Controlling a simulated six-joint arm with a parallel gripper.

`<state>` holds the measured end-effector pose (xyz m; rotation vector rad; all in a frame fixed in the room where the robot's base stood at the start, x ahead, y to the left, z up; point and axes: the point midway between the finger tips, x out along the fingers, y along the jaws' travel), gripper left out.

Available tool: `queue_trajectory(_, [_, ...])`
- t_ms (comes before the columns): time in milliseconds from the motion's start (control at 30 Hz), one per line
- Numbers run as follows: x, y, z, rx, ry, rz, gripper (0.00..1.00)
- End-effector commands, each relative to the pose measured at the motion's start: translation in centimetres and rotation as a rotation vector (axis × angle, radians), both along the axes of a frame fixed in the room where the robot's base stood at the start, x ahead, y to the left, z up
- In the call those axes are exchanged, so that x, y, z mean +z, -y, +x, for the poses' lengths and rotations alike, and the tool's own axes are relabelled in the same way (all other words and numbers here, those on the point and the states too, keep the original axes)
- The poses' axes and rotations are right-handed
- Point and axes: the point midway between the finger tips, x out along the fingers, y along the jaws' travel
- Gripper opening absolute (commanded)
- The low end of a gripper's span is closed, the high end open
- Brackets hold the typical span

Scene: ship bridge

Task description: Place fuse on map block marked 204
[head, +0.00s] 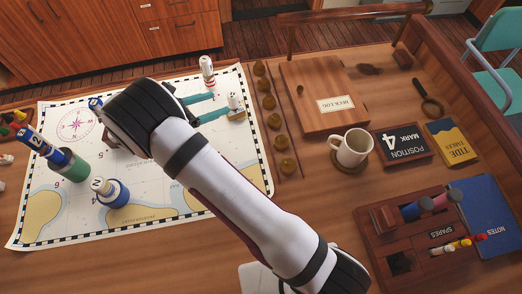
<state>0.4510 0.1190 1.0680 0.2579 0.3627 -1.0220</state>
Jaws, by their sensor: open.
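The map (150,208) lies on the table at left. A white cylinder with a red base or band (207,72) stands at its top edge. A smaller pale piece (234,101) stands on a small wooden block (237,115) near the map's right edge. My gripper (221,101) has two teal fingers, apart, reaching right from behind my black wrist towards the pale piece; I cannot tell whether they touch it. A blue piece (36,142) leans by a green cylinder (69,167); another blue one (111,193) stands lower down. No mark 204 is readable; my arm hides the map's middle.
A spares tray (383,250) with coloured cylinders stands at lower right beside a blue notebook (492,215). A mug (351,148), deck log board (322,94), position card (404,145), tide tables book (451,142) and a row of brass knobs (274,121) fill the right.

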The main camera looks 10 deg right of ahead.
Motion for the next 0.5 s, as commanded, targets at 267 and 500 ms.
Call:
queue_trajectory(267, [10.3,12.8,-15.0,-1.018,0.368,0.617,0.69])
queue_trajectory(500, [12.2,10.7,-29.9,-2.034,0.748,1.056,0.69])
